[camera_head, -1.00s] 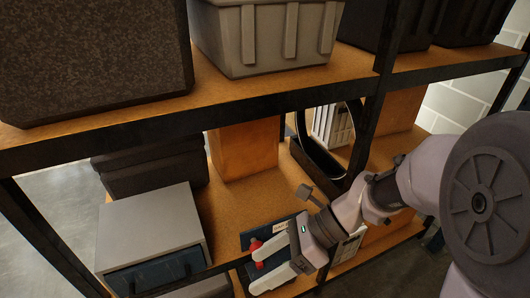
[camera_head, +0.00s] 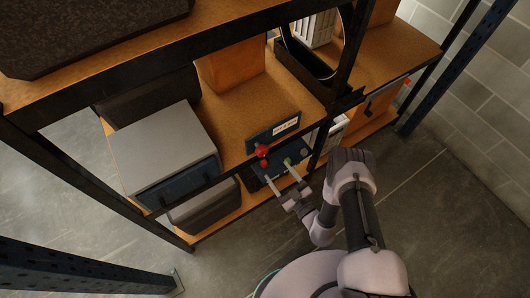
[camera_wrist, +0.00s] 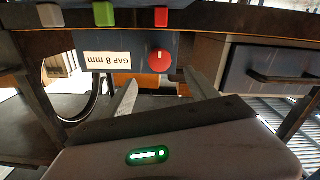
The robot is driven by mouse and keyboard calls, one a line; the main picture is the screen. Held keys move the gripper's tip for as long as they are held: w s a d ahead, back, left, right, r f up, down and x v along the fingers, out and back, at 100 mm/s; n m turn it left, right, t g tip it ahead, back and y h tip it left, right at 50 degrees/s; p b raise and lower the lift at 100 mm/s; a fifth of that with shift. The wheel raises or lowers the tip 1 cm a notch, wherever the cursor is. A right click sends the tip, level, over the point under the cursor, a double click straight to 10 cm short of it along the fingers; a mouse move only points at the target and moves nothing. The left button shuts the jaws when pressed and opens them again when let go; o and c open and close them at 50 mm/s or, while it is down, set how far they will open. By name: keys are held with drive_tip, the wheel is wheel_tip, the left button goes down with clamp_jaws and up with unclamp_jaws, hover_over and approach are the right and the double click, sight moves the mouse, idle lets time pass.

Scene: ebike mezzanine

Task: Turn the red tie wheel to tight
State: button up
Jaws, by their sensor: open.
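The red tie wheel (camera_head: 262,150) is a small round knob on a dark blue plate (camera_head: 257,138) at the shelf's front edge. In the wrist view the red wheel (camera_wrist: 159,61) shows a pale mark, beside a label (camera_wrist: 108,62) that reads "GAP 8 mm" upside down. My gripper (camera_head: 277,171) is open and empty, in front of and below the wheel in the head view. In the wrist view my gripper's (camera_wrist: 163,90) two fingers are spread, pointing toward the wheel, with their tips apart from it.
Grey, green (camera_wrist: 104,14) and red (camera_wrist: 161,18) squares line a strip beside the plate in the wrist view. A grey box with a dark blue front (camera_head: 165,145) stands left of the plate. A dark shelf post (camera_head: 328,130) stands to the right. The floor in front is open.

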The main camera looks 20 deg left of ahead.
sight(264, 153)
drive_tip(key=b+x, duration=0.1)
drive_tip(key=x, duration=0.9)
drive_tip(key=shift+w+a, duration=0.15)
drive_tip(key=shift+a, duration=0.1)
drive_tip(key=c, duration=1.4)
drive_tip(key=shift+o, duration=0.2)
